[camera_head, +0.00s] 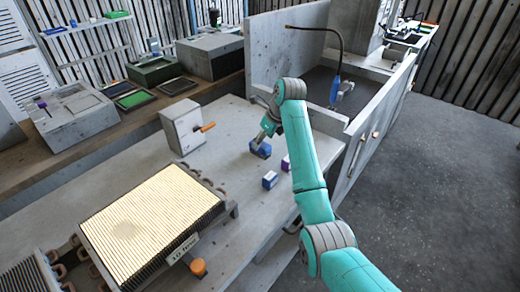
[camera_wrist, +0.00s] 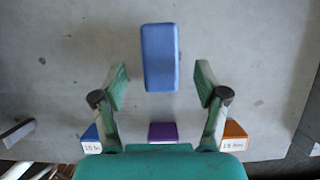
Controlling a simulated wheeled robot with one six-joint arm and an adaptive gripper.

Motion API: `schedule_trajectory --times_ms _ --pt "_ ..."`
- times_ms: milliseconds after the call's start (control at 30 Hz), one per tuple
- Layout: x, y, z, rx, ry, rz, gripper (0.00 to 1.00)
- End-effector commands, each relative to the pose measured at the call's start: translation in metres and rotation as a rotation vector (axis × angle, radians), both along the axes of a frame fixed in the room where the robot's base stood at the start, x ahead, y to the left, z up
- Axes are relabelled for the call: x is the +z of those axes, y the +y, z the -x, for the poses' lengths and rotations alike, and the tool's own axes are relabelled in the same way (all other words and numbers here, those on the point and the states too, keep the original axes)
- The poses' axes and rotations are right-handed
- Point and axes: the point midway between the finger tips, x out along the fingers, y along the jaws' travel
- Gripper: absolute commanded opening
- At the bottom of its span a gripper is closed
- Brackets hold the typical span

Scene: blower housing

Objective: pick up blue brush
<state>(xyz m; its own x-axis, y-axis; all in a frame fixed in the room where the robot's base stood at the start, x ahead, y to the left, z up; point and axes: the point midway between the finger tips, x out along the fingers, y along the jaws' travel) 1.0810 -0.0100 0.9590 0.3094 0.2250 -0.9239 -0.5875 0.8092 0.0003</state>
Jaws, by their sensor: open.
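The blue brush (camera_wrist: 160,57) shows in the wrist view as a rounded blue block lying on the grey bench. No bristles can be seen from above. My gripper (camera_wrist: 162,84) is open, with one finger to the left and one to the right of the brush's near end. The brush's far part reaches beyond the fingertips, and nothing is held. In the head view the brush (camera_head: 261,150) sits on the bench just below my gripper (camera_head: 262,139), which partly covers it. The height gap between them is hard to tell.
A labelled blue block (camera_wrist: 91,138), a purple block (camera_wrist: 163,132) and a labelled orange block (camera_wrist: 235,132) lie near my gripper's base. A grey box with an orange handle (camera_head: 186,127) stands left of the brush. A finned panel (camera_head: 150,222) fills the bench's near end.

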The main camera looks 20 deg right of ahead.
Motion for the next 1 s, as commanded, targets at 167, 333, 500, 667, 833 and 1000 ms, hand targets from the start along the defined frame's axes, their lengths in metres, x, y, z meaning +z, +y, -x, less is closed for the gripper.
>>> schedule_trajectory --times_ms 167,333,500,667,833,1000 --pt "-0.025 0.006 -0.008 0.000 0.004 0.000 0.73" --pt "-0.037 0.009 -0.012 -0.001 0.001 0.000 0.73" --pt "-0.038 0.009 -0.013 0.000 -0.001 0.001 0.73" --pt "-0.038 0.009 -0.013 0.000 0.000 0.000 0.53" --pt "-0.038 0.009 -0.013 0.000 0.000 0.000 0.10" --pt "-0.038 0.009 -0.013 0.000 0.000 0.000 0.00"
